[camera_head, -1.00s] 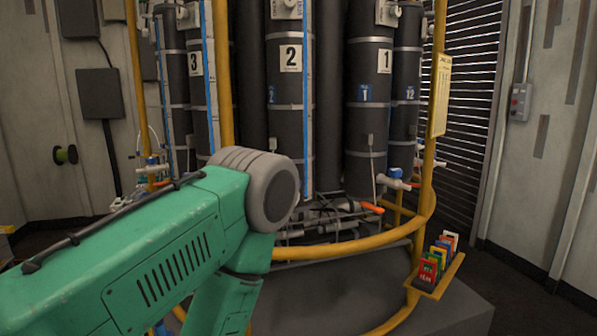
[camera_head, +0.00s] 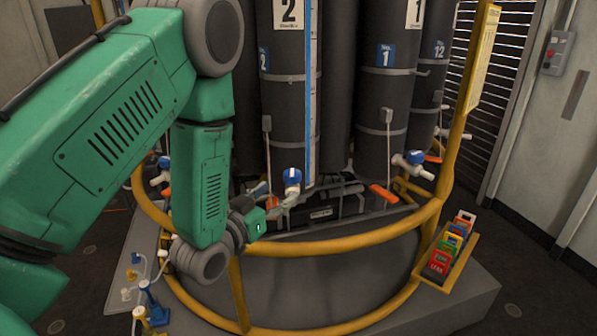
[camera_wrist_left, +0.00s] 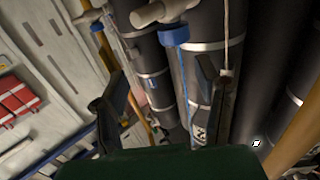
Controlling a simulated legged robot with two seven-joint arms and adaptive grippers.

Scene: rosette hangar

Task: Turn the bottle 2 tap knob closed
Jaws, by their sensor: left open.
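Bottle 2 (camera_head: 283,110) is a tall dark cylinder with a white number 2 label, at the centre of the head view. Its tap, with a blue and white knob (camera_head: 292,177), is low on its front; an orange piece shows beside it. My left gripper (camera_head: 274,195) is open, its fingers close to this tap from the left and front. Whether they touch it cannot be told. In the left wrist view, a pale tap body with a blue collar (camera_wrist_left: 173,37) lies ahead, between and beyond the open fingers (camera_wrist_left: 155,50). My right gripper is not in view.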

